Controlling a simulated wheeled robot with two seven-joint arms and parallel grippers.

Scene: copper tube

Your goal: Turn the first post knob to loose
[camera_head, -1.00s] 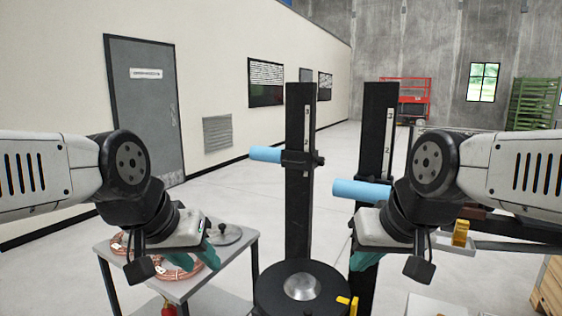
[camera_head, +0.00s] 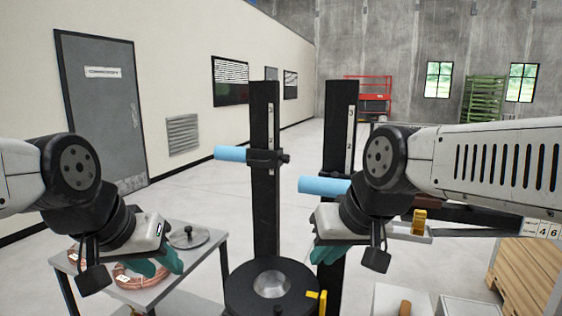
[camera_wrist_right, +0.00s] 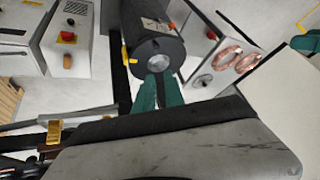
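Two black upright posts with white number scales stand ahead in the head view. The left post (camera_head: 265,200) carries a blue roller (camera_head: 231,153) on a black clamp with a small dark knob (camera_head: 285,158) on its right side. The right post (camera_head: 340,130) carries another blue roller (camera_head: 323,186); my right arm hides part of its clamp. Which post is the first is not marked. My left gripper (camera_head: 165,265) hangs over the side table, left of and below the knob, its finger gap unclear. My right gripper (camera_head: 328,254) is below the right roller, empty; the right wrist view shows a narrow gap between its teal fingers (camera_wrist_right: 158,88).
A black round base (camera_head: 272,290) with a metal centre and yellow tab stands low in front. The grey side table (camera_head: 205,262) holds copper coils (camera_head: 140,276) and a disc (camera_head: 188,237). A beam with a yellow block (camera_head: 419,221) extends right; a wooden crate (camera_head: 525,265) stands beyond.

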